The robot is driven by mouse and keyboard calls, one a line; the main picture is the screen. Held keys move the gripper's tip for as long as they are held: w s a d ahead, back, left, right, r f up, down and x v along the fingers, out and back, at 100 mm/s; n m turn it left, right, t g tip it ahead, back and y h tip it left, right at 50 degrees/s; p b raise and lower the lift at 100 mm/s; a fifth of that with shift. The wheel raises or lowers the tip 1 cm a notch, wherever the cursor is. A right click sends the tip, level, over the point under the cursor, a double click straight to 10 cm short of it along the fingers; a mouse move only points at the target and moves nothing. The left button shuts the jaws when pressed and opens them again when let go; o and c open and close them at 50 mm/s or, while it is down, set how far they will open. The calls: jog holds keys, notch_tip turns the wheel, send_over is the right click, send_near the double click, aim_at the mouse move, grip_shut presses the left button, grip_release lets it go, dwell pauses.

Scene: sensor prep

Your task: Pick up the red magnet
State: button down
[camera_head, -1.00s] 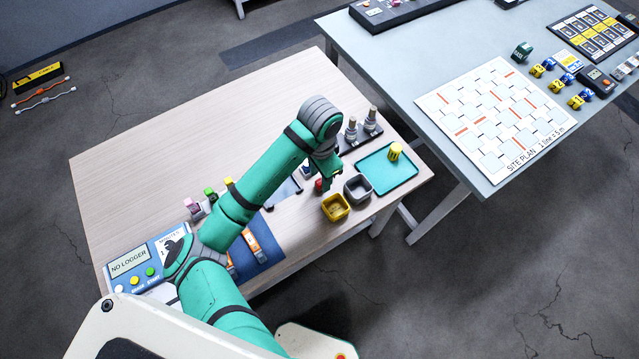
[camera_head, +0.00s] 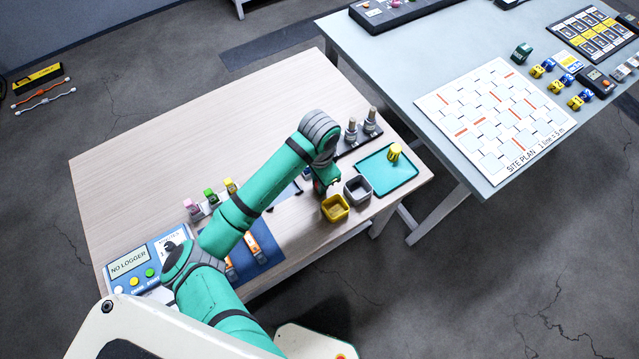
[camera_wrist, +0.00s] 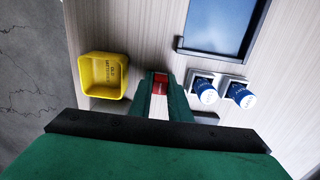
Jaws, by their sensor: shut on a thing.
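The red magnet (camera_wrist: 159,87) sits between the two fingers of my gripper (camera_wrist: 160,82) in the wrist view. The fingers are shut on it, and only a small red part shows. In the head view my gripper (camera_head: 324,190) is low over the wooden table (camera_head: 150,150), just behind the yellow bin. The magnet is mostly hidden by the gripper there. I cannot tell whether the magnet touches the table.
A yellow bin (camera_wrist: 103,75) is left of the gripper in the wrist view. Two white-and-blue pieces (camera_wrist: 205,92) (camera_wrist: 241,95) and a dark-framed panel (camera_wrist: 222,25) are at right. A grey bin (camera_head: 357,188) and teal tray (camera_head: 405,178) stand right in the head view.

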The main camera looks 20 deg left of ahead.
jog(key=shift+r, duration=0.15)
jog(key=shift+r, duration=0.25)
notch_tip(320, 180, up, 2)
jog(key=s+d+r, duration=0.8)
jog(key=s+r, duration=0.2)
jog(key=s, duration=0.1)
jog(key=shift+d, duration=0.25)
jog(key=c, duration=2.5)
grip_release()
